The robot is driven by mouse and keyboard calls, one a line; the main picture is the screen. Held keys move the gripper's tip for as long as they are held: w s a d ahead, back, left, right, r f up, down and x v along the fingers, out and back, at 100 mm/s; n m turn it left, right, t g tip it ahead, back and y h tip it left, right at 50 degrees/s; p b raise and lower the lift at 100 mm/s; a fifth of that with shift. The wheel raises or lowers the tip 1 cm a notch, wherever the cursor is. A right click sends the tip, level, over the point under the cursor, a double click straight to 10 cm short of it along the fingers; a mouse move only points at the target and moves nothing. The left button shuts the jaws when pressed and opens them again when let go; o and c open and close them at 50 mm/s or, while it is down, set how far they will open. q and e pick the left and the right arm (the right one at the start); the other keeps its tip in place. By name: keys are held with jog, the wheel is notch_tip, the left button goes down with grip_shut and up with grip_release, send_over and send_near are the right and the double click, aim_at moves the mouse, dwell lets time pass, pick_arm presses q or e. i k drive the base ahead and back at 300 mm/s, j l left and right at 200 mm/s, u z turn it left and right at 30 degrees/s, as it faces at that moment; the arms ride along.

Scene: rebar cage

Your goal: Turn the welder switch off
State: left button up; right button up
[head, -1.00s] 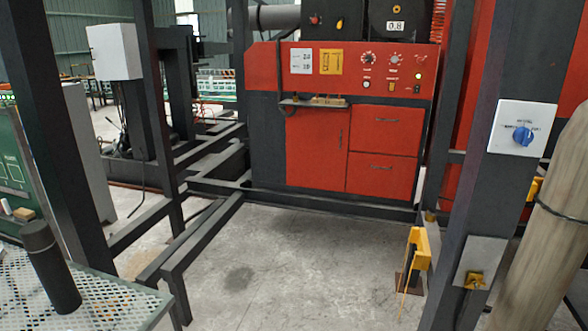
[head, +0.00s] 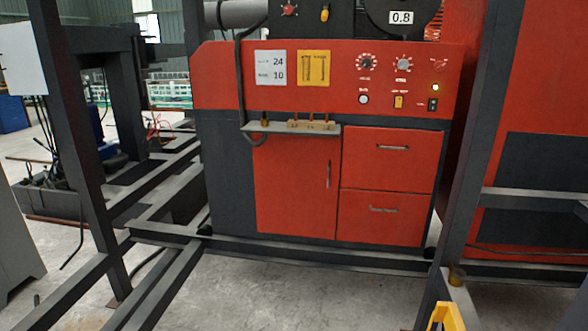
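The welder (head: 222,78) is a red and dark grey cabinet standing ahead in the head view. The labels under these controls are too small to read, so I cannot tell which one is the welder switch. Neither of my grippers is in view.
A dark frame post (head: 477,150) stands at the right and another (head: 72,120) at the left. Low dark beams (head: 290,250) run along the floor before the welder. A yellow bracket (head: 447,316) is at the bottom right. Grey floor (head: 270,300) lies open in the middle.

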aim_at(439, 66)
jog(key=i+j+z, duration=0.1)
jog(key=i, duration=0.35)
jog(key=i+j, duration=0.25)
jog(key=i, duration=0.2)
jog(key=i+j+z, duration=0.15)
jog(key=i, duration=0.3)
jog(key=i+j+z, duration=0.1)
jog(key=i+j, duration=0.2)
jog(key=i, duration=0.1)
